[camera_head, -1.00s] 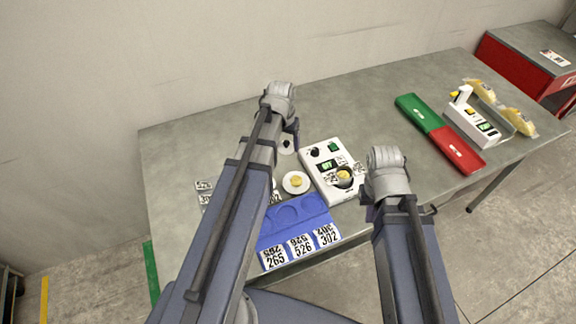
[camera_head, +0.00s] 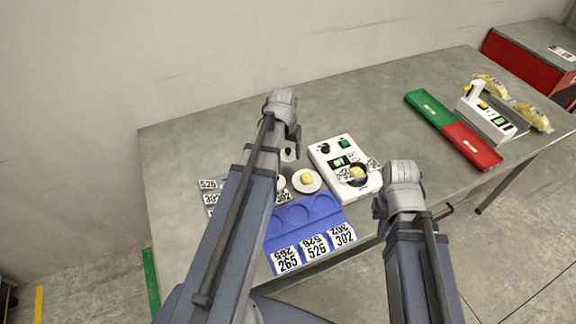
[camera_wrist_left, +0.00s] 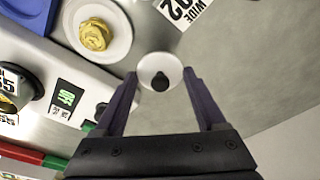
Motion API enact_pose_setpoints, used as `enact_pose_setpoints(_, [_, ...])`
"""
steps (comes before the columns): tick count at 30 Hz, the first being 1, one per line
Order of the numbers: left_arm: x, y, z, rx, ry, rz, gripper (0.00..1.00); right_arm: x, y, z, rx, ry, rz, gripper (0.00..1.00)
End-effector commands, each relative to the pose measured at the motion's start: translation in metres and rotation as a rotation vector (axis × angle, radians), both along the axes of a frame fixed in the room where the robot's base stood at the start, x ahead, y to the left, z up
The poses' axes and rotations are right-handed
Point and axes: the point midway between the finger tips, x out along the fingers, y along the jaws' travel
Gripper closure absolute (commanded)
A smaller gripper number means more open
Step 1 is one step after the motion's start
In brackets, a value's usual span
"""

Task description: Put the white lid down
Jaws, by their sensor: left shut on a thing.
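The white lid (camera_wrist_left: 148,66), a small round disc with a black knob, sits between the fingertips of my left gripper (camera_wrist_left: 161,74) in the left wrist view. The gripper is shut on it. In the head view the lid (camera_head: 287,155) shows as a small white patch at my left gripper (camera_head: 294,148), beyond the white dish. I cannot tell whether the lid touches the table. My right gripper (camera_head: 379,208) is at the table's front edge, right of the blue tray; its fingers are mostly hidden.
A white dish with a yellow item (camera_head: 307,179) stands near the lid. The white weighing device (camera_head: 324,156) is to its right, the blue tray (camera_head: 350,220) in front. Number cards (camera_head: 208,184) lie at left. Green (camera_head: 428,107) and red (camera_head: 472,146) trays lie further right. The back table is clear.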

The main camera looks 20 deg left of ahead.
Motion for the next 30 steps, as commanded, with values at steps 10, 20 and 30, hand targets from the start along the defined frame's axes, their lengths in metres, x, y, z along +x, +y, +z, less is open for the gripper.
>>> enact_pose_setpoints(10, [0.0, 0.0, -0.016, 0.0, 0.0, 0.0, 0.87, 0.0, 0.0, -0.016, 0.0, 0.0, 0.0, 1.0])
enact_pose_setpoints(20, [0.0, 0.0, -0.046, 0.0, 0.0, 0.0, 0.87, 0.0, 0.0, -0.046, 0.0, 0.0, 0.0, 1.0])
enact_pose_setpoints(30, [0.0, 0.0, -0.048, 0.0, 0.0, 0.0, 0.87, 0.0, 0.0, -0.047, 0.0, 0.0, 0.0, 1.0])
